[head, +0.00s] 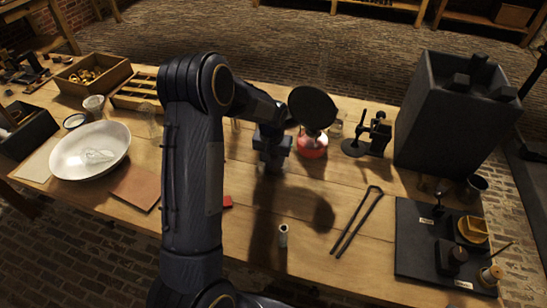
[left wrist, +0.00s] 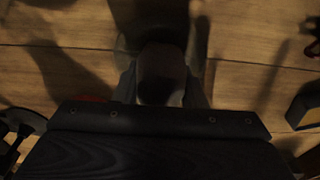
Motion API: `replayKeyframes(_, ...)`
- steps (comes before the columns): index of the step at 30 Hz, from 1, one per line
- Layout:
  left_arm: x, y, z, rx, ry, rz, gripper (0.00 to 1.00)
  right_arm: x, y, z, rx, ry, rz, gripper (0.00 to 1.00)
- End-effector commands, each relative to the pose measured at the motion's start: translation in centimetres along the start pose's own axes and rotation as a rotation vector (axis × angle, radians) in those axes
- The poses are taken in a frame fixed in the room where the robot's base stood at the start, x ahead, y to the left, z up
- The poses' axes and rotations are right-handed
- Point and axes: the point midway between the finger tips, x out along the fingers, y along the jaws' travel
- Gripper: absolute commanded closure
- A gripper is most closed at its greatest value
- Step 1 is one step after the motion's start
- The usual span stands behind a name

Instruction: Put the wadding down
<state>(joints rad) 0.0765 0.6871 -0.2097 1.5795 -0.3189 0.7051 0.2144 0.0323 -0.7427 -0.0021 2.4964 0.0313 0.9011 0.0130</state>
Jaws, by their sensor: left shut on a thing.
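My left gripper (head: 272,152) is low over the middle of the table, its arm reaching in across the left half of the head view. In the left wrist view it is shut on a rounded thing, taken as the wadding (left wrist: 162,75), which sits between the two fingers. The wadding is in deep shadow, so its colour and texture are unclear. In the head view the gripper and wrist hide it. Wooden table boards show beyond it in the wrist view; I cannot tell whether it touches them. My right gripper is not in view.
A red-based burner (head: 312,148) stands just right of the gripper. Black tongs (head: 357,220) and a small pale cylinder (head: 283,235) are nearer. A white bowl (head: 70,165) is left; a tall dark box (head: 440,120) and a black tray (head: 415,255) are right. Bare wood (head: 315,185) lies between.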

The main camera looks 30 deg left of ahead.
Motion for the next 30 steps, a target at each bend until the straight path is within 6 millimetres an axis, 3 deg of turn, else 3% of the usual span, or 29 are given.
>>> replayKeyframes(8,0.4,0.0,0.1,0.000,0.001,0.000,0.84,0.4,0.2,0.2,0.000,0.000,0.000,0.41)
replayKeyframes(9,0.3,0.0,0.0,0.000,0.001,0.000,0.59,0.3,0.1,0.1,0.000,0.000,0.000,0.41)
replayKeyframes(11,0.3,0.0,0.0,0.000,0.001,0.000,0.53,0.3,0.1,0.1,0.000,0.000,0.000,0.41)
replayKeyframes(22,-0.6,0.0,-0.1,0.000,0.003,0.000,0.53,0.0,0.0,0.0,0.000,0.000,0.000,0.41)
replayKeyframes(30,-5.8,0.1,-0.1,0.000,0.007,0.001,0.53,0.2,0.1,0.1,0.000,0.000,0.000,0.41)
